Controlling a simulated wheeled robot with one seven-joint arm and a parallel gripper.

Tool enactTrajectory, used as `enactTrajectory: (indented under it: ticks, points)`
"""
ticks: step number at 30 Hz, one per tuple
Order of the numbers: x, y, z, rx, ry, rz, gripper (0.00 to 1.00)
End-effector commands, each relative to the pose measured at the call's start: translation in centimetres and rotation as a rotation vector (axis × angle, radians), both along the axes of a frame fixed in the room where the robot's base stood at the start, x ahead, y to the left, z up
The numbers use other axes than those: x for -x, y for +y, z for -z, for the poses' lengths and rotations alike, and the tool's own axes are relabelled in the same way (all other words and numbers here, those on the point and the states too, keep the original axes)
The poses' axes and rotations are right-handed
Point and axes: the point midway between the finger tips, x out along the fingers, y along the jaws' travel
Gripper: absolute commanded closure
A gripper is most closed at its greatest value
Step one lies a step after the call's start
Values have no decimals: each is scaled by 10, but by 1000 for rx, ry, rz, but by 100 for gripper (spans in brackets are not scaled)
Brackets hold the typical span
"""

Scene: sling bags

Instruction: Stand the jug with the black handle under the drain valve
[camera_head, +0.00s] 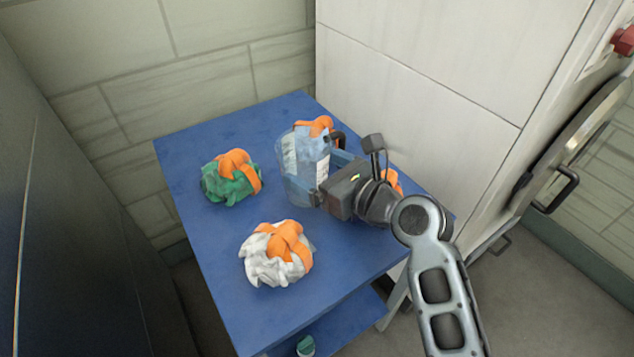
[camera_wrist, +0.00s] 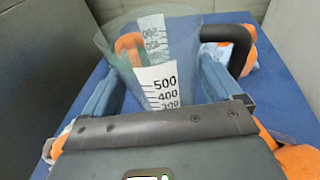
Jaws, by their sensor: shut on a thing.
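The jug (camera_head: 308,165) is clear and bluish, with a white scale label and a black handle (camera_head: 338,139). It is on or just above the blue table's back part; I cannot tell whether its base touches. My gripper (camera_head: 312,172) is shut on the jug's body, one blue finger on each side. In the wrist view the jug (camera_wrist: 165,75) shows its scale between the fingers (camera_wrist: 160,88), with its black handle (camera_wrist: 238,42) at the right. I cannot make out a drain valve.
The blue table (camera_head: 205,270) also bears a green-and-orange bundle (camera_head: 230,180), a white-and-orange bundle (camera_head: 276,255), and orange items behind the jug (camera_head: 316,125) and beside my gripper (camera_head: 392,180). A pale cabinet (camera_head: 430,80) stands right. A red knob (camera_head: 624,40) is at far right.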

Motion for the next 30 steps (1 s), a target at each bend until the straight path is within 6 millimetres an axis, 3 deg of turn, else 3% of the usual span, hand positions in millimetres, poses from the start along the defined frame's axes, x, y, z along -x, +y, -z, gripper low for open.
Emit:
enactTrajectory:
  ticks: [6, 18, 19, 21, 30]
  points:
    - [1, 0, 32, -1, 3, 1, 41]
    - [1, 0, 36, 0, 2, -1, 41]
    - [1, 0, 36, 0, 2, -1, 6]
    - [1, 0, 36, 1, 1, -1, 0]
    - [0, 0, 31, 1, -1, 0, 0]
